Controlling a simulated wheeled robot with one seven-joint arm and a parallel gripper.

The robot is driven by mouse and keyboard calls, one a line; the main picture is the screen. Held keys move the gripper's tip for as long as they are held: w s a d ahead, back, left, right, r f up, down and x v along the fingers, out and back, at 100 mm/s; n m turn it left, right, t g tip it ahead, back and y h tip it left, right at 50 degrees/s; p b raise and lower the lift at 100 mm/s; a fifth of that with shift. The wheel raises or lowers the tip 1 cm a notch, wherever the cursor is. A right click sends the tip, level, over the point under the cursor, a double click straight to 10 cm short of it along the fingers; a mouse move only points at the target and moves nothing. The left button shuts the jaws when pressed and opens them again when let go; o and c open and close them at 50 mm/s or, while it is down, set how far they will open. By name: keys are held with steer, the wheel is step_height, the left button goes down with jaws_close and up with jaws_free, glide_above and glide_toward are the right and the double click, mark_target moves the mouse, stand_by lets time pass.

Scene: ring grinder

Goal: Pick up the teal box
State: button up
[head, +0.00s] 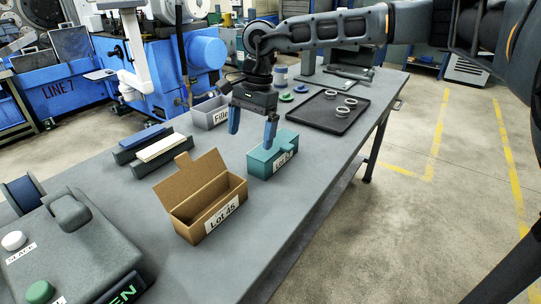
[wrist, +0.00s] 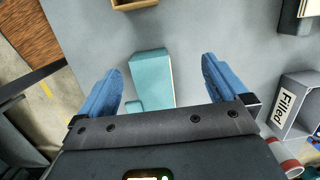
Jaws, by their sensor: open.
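The teal box (head: 272,157) stands on the grey workbench, right of the middle in the head view, with a white label on its front. In the wrist view the teal box (wrist: 151,76) lies between and ahead of the fingers, partly hidden below by my gripper's body. My gripper (head: 252,128) is open and empty, pointing down above and close to the box. One blue finger overlaps the box in the head view. In the wrist view the two blue fingers of my gripper (wrist: 162,88) are spread on either side of the box. I cannot tell the exact height gap.
An open cardboard box marked "Lot 45" (head: 209,204) stands in front of the teal box. A grey bin marked "Filled" (head: 211,113) is behind to the left. A black tray (head: 328,111) with metal rings lies behind to the right. Bench surface (head: 290,205) is clear toward the near edge.

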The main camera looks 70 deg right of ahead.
steer(key=g+h, duration=0.1)
steer(key=h, duration=0.1)
glide_above(278, 145)
steer(key=shift+r, duration=0.4)
steer(key=shift+f, duration=0.3)
steer(key=shift+f+p, duration=0.7)
steer(key=shift+f, duration=2.85)
steer(key=shift+c, duration=0.5)
steer(key=c, duration=0.6)
